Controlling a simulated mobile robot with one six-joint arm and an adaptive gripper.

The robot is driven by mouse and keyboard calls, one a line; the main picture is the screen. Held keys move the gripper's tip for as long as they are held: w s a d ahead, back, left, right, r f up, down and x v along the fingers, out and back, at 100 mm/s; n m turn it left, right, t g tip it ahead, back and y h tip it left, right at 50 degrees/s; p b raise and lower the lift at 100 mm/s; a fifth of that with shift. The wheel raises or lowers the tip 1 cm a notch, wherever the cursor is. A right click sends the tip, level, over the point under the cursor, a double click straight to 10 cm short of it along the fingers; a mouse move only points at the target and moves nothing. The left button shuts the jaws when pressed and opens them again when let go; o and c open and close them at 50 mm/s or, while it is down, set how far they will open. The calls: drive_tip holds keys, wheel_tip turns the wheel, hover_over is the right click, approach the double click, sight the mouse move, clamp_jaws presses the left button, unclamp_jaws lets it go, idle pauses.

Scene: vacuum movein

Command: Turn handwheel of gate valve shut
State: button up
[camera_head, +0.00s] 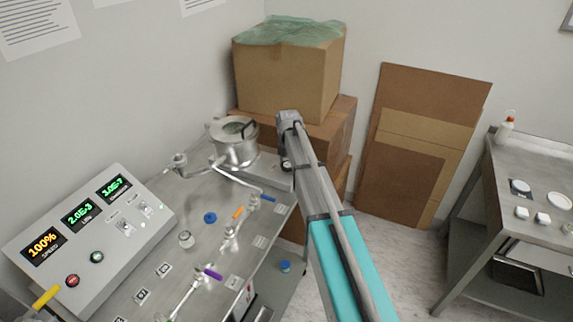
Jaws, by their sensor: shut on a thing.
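A steel chamber (236,150) with a round glass-topped lid and a dark handle stands at the back of the steel bench. A flat grey metal body (270,170) sits just right of it, partly behind my arm. It may be the gate valve, but I cannot make out its handwheel. My arm reaches from the bottom right up to the bench's back right corner, and its wrist bends down beside this grey body. The wrist and forearm hide my gripper's fingers and whatever they touch.
A control panel (93,240) stands at the left. Pipes, a blue knob (210,217) and a purple handle (213,274) crowd the bench. Cardboard boxes (287,75) are stacked behind my wrist. Flat cardboard (420,145) leans on the wall. A side table (535,170) stands right, with open floor between.

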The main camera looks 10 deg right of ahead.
drive_tip(key=shift+a, duration=0.3)
drive_tip(key=shift+c, duration=0.6)
drive_tip(key=shift+d, duration=0.2)
drive_tip(key=shift+m, duration=0.3)
